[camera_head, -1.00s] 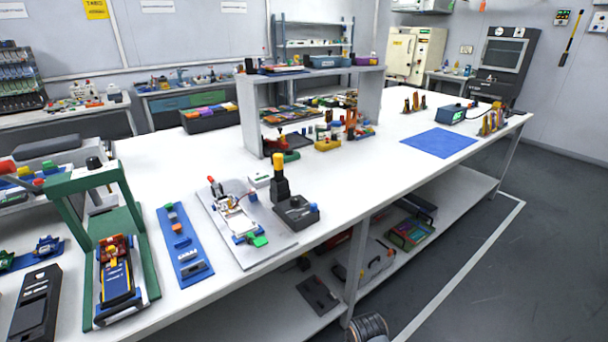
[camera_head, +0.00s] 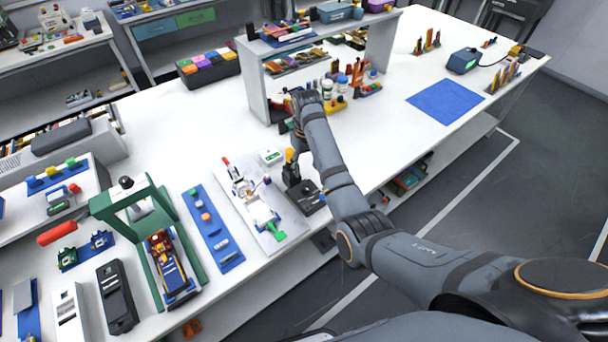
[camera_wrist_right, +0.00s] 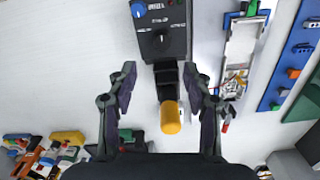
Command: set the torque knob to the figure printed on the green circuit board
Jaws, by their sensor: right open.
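A dark control box (camera_head: 309,197) stands near the bench's front edge, with a yellow-topped black tool (camera_head: 291,168) behind it. In the right wrist view the box (camera_wrist_right: 177,20) carries a blue knob (camera_wrist_right: 138,9) and a black knob (camera_wrist_right: 160,40); their labels are too small to read surely. My right gripper (camera_wrist_right: 159,75) is open and empty, its fingers appearing either side of the yellow-topped tool (camera_wrist_right: 171,115). In the head view the right gripper (camera_head: 287,118) is partly hidden by its wrist. Small green boards (camera_head: 67,258) stand at left; I cannot read any figure. My left gripper is out of view.
A fixture on a grey plate (camera_head: 245,205) lies left of the box, and a blue strip (camera_head: 213,228) beyond it. A green press frame (camera_head: 160,240) stands farther left. A shelf unit (camera_head: 255,80) stands behind.

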